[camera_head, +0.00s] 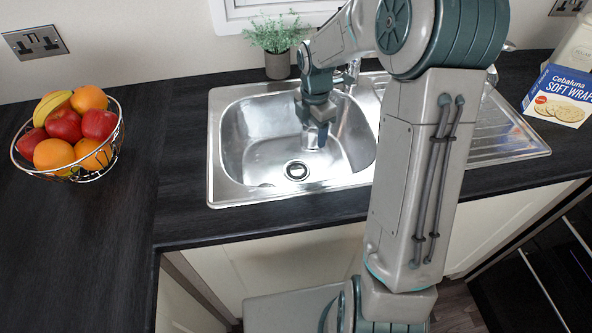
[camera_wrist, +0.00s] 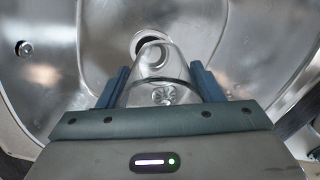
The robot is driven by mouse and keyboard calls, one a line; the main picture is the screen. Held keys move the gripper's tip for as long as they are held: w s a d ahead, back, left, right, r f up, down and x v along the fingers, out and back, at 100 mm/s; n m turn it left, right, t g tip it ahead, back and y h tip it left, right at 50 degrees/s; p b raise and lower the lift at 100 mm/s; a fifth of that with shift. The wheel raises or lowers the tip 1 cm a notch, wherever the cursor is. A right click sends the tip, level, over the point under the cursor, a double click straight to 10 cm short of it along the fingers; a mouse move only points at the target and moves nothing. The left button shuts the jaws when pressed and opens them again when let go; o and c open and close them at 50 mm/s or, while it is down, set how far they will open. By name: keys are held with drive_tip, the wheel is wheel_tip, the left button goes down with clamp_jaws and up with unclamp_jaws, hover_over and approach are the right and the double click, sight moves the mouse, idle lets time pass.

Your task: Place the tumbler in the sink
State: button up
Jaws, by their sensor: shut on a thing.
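The tumbler (camera_wrist: 158,64) is a clear glass, seen in the wrist view between my gripper's two fingers. My gripper (camera_wrist: 160,85) is shut on it. The head view shows my gripper (camera_head: 315,135) pointing down over the sink basin, with the tumbler (camera_head: 311,143) hard to make out at the fingertips. The sink (camera_head: 235,185) is a steel basin with a round drain. In the wrist view the drain lies just beyond the tumbler's end. I cannot tell whether the tumbler touches the basin floor.
A wire fruit bowl (camera_head: 118,140) stands on the counter at left. A potted plant (camera_head: 277,64) is behind the sink. A tap (camera_head: 345,78) stands at the sink's back edge, close to my arm. A ribbed drainer (camera_head: 505,135) and a wraps box (camera_head: 558,98) are at right.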

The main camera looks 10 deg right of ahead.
wheel_tip(320, 180, down, 12)
drive_tip(key=shift+r+b, duration=0.1)
drive_tip(key=shift+b, duration=0.2)
idle(0.3)
drive_tip(key=shift+f, duration=0.25)
drive_tip(key=o, duration=1.2)
drive_tip(key=shift+c, duration=0.2)
drive_tip(key=shift+r, duration=0.1)
